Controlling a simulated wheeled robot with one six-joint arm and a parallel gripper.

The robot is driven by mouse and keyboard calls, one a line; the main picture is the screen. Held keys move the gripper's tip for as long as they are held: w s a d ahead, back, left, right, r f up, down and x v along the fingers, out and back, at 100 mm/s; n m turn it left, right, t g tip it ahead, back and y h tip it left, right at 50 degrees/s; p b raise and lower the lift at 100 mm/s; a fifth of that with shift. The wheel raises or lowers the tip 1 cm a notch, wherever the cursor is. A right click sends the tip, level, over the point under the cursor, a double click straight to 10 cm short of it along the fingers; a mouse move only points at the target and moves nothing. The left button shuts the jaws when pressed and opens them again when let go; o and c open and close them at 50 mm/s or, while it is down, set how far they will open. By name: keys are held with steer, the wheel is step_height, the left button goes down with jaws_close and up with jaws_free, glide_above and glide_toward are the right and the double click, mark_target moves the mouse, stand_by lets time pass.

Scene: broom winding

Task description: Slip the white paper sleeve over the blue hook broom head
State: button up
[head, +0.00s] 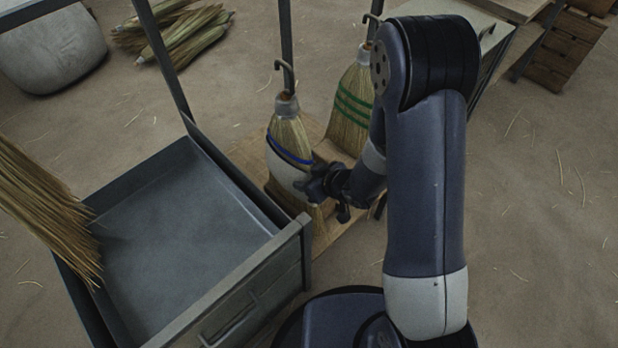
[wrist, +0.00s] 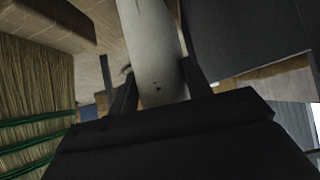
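The blue hook broom head (head: 290,133) hangs upright from a dark hook in the head view, with a blue band across its straw. The white paper sleeve (head: 284,176) is at the lower part of this broom head, just below the blue band, and straw shows beneath it. It looks to be around the straw, but its far side is hidden. My gripper (head: 312,186) is at the sleeve's right side. In the wrist view the white sleeve (wrist: 152,45) runs down between my two fingers, which appear shut on it.
A green-banded broom (head: 352,100) hangs close behind and right. A grey metal tray (head: 190,235) with raised walls stands left, with straw (head: 40,205) over its left edge. Straw bundles (head: 180,35) and a pale round object (head: 52,48) lie at back left. Open floor is at right.

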steer(key=o, duration=0.4)
steer(key=shift+o, duration=0.2)
steer(key=p+v, duration=0.3)
steer(key=v, duration=0.7)
steer(key=shift+s+d+r, duration=0.2)
steer(key=shift+d+r, duration=0.05)
